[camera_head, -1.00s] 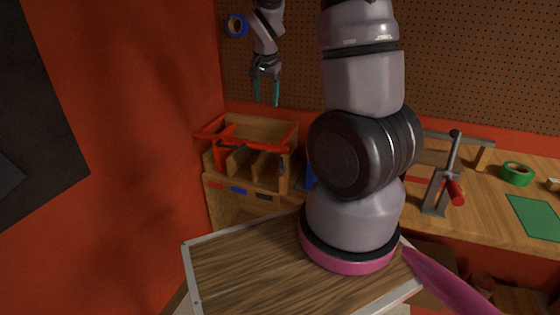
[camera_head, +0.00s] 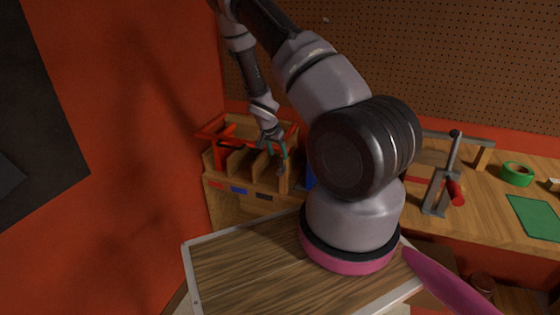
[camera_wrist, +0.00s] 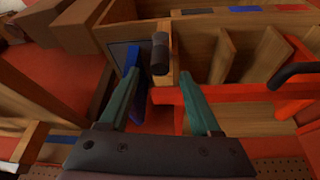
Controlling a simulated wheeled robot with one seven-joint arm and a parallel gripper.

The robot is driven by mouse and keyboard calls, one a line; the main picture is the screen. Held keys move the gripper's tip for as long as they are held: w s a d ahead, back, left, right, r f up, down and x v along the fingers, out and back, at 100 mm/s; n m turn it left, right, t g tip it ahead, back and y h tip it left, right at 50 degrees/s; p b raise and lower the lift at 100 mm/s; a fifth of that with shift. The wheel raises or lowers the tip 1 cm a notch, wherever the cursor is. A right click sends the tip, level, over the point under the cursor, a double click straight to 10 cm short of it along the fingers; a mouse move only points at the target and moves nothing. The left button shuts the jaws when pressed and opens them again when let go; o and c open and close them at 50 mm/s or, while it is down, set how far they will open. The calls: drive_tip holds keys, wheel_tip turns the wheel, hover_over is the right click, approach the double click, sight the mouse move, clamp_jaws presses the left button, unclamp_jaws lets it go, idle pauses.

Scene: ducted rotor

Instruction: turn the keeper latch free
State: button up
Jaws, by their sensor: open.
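The keeper latch looks to be the dark, rounded piece (camera_wrist: 160,52) on the end of a wooden wall of the box, in the wrist view. My gripper (camera_wrist: 160,74) is open, with its two teal fingers apart and the latch between and just beyond their tips. I cannot tell whether either finger touches it. In the head view my gripper (camera_head: 277,156) is low at the right end of the wooden box (camera_head: 226,178). The latch is hard to make out there behind the fingers.
Red bars (camera_wrist: 230,94) run across the box close to my right finger. A blue upright piece (camera_wrist: 130,64) stands beside the left finger.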

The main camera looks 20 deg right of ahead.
sight(279, 157)
drive_tip(key=x, duration=0.5)
drive_tip(key=shift+f, duration=0.1)
clamp_jaws()
idle(1.3)
